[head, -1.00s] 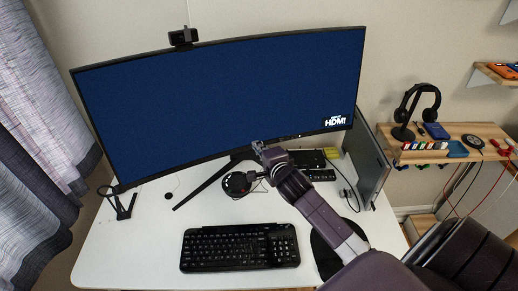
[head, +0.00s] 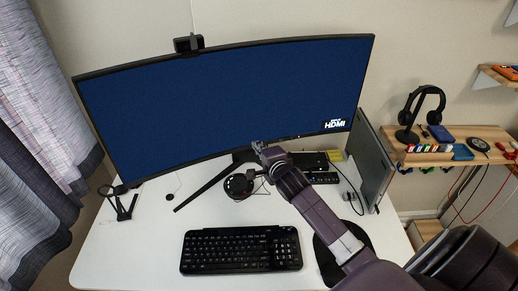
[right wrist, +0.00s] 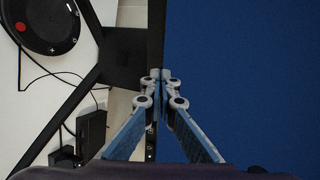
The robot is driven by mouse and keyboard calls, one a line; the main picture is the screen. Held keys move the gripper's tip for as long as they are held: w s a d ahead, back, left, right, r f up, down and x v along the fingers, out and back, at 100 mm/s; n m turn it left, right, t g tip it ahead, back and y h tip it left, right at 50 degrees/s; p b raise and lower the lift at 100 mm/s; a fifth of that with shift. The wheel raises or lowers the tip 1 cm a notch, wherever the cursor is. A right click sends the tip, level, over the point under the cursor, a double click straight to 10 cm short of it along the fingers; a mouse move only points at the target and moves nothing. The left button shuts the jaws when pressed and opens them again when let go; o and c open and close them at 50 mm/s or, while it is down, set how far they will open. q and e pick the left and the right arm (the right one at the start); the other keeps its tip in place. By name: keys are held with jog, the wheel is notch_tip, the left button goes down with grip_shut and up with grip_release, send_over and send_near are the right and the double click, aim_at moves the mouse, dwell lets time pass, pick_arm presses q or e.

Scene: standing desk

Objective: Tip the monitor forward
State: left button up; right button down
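The wide curved monitor (head: 225,105) stands on the desk with a blue screen, and its top leans forward a little. In the right wrist view its screen (right wrist: 245,75) fills the right side. The dark bottom edge (right wrist: 155,30) runs beside it. My right gripper (head: 257,147) is at the monitor's bottom edge, right of the middle. In the right wrist view its fingertips (right wrist: 159,75) are together over that edge, with no clear gap; actual contact is hard to tell. Part of the stand (head: 205,185) shows below. My left gripper is not in view.
A black keyboard (head: 240,249) lies in front of the monitor. A round black device (head: 238,185) sits beside my right gripper. A webcam (head: 189,44) is on the monitor's top edge. A headphone stand (head: 408,134) is on the wooden shelf at right. The desk's left front is clear.

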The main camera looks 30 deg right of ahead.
jog(key=p+v, duration=0.2)
jog(key=p, duration=0.1)
jog(key=shift+r, duration=0.25)
dwell(0.9)
jog(key=shift+p, duration=0.3)
jog(key=f+p+v, duration=0.1)
jog(key=p+v, duration=0.5)
jog(key=v, duration=0.4)
jog(key=shift+s, duration=0.2)
jog(key=shift+f, duration=0.25)
